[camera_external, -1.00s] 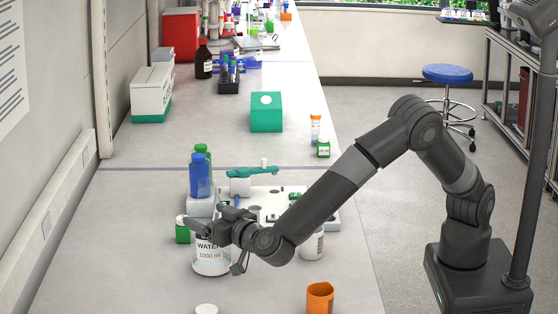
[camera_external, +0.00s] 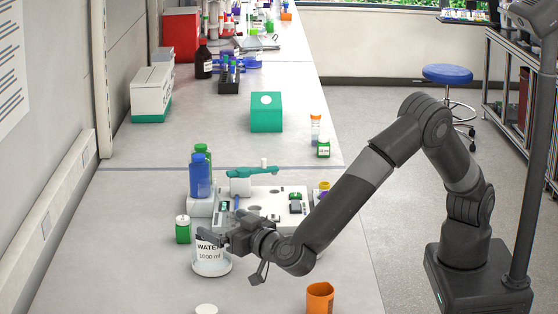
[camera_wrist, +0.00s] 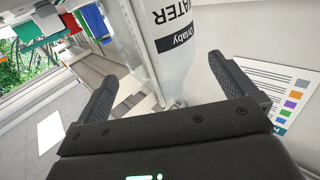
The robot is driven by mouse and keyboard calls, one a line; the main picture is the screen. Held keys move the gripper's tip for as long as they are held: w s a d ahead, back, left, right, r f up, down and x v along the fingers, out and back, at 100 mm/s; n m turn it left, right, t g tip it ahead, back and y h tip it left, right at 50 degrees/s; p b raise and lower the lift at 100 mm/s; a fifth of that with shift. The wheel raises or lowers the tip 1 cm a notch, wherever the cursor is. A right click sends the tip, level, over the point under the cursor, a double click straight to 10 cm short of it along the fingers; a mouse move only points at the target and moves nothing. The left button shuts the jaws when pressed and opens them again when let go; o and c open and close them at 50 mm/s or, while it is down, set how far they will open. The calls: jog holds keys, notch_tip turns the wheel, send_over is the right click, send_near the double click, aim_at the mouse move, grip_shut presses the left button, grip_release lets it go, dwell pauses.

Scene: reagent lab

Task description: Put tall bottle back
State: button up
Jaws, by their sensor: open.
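A clear bottle (camera_external: 211,258) labelled WATER 1000 ml stands upright on the bench. The wrist view shows its lower-contrast clear body and label (camera_wrist: 180,25) ahead of my fingers. My gripper (camera_external: 217,226) is open at the bottle's upper part, which it partly hides. In the wrist view my two fingers (camera_wrist: 163,68) are spread wide, with the bottle lying in line with the gap and nothing clamped. I cannot tell which bottle the task calls tall.
The white station (camera_external: 262,208) with wells and a teal pipette (camera_external: 252,172) is just behind my gripper. A small green-labelled bottle (camera_external: 183,230) stands left of the water bottle. An orange cup (camera_external: 319,297) is at the front right. The bench's left side is clear.

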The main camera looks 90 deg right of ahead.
aim_at(210, 188)
jog(key=v, duration=0.6)
jog(key=w+d+r+y, duration=0.1)
jog(key=r+y, duration=0.1)
jog(key=r, duration=0.1)
jog(key=w+d+r+n+t+y, duration=0.1)
jog(key=d+r+y, duration=0.1)
jog(key=w+d+r+n+t+y, duration=0.1)
jog(key=w+d+r+y, duration=0.1)
jog(key=r, duration=0.1)
jog(key=shift+d+r+y, duration=0.1)
jog(key=shift+r+y, duration=0.2)
jog(key=shift+r, duration=0.1)
jog(key=s+d+r+n+y, duration=0.4)
jog(key=s+r+y, duration=0.1)
jog(key=r+y, duration=0.15)
jog(key=s+d+n+g+y, duration=0.3)
jog(key=s+d+y, duration=0.15)
jog(key=s, duration=0.85)
jog(key=s+d+f+g+h, duration=0.1)
jog(key=s+d+f+g, duration=0.1)
jog(key=s, duration=0.5)
jog(key=s+d+f+g+h, duration=0.2)
jog(key=s+d+f, duration=0.1)
jog(key=s+d, duration=0.2)
jog(key=s+d+f+g+h, duration=0.1)
jog(key=s+d+f+g, duration=0.1)
jog(key=s, duration=0.7)
jog(key=shift+s+d+f+h, duration=0.35)
jog(key=shift+d+f, duration=0.2)
jog(key=shift+d, duration=0.35)
